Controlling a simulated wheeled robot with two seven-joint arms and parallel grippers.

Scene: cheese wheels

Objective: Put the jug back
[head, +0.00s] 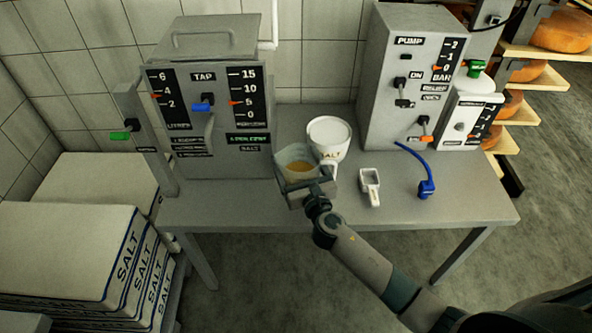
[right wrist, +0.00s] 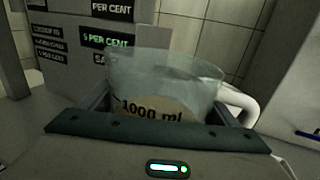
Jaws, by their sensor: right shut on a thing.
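The jug is a clear measuring jug (head: 294,158) with a yellowish content and a white handle. It stands upright at the front of the grey table (head: 445,205). My right gripper (head: 305,186) is shut on it from the front. In the right wrist view the jug (right wrist: 165,75) shows a "1000 ml" mark, and the gripper's jaws (right wrist: 160,115) lie on both sides of it. I cannot tell whether its base touches the table. My left gripper is not in view.
A white salt tub (head: 329,136) stands right behind the jug. A white scoop (head: 370,187) and a blue hose nozzle (head: 427,188) lie to the right. The tap machine (head: 215,110) and pump machine (head: 385,80) stand behind. Salt sacks (head: 65,250) are stacked at left.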

